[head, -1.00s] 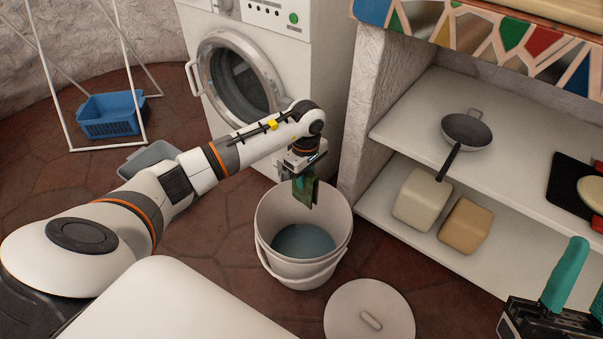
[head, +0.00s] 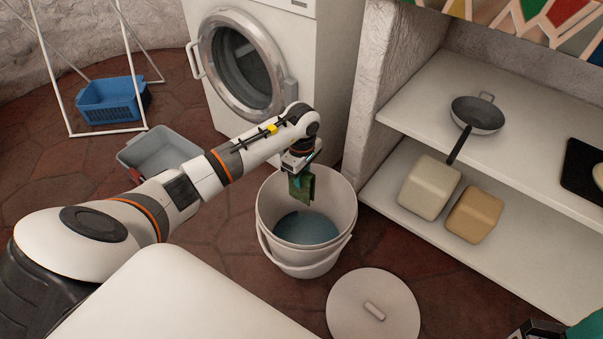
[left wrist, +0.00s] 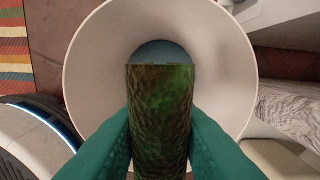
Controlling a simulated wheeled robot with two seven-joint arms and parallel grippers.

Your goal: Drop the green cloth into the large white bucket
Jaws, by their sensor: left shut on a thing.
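The green cloth (head: 303,186) hangs from my left gripper (head: 301,172), which is shut on it, at the mouth of the large white bucket (head: 304,258). In the left wrist view the cloth (left wrist: 160,115) is a dark green patterned strip between the teal fingers of the left gripper (left wrist: 160,150). The bucket's white rim and wall (left wrist: 85,65) surround it there, with a bluish bottom below. The bucket stands upright on the floor, and its inside looks bluish at the bottom.
A round white lid (head: 345,300) lies on the floor in front of the bucket. A white washing machine (head: 320,80) stands behind. Shelves (head: 400,115) with a pan (head: 477,115) and two blocks are at right. A grey basin (head: 135,158) and blue basket (head: 100,105) are at left.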

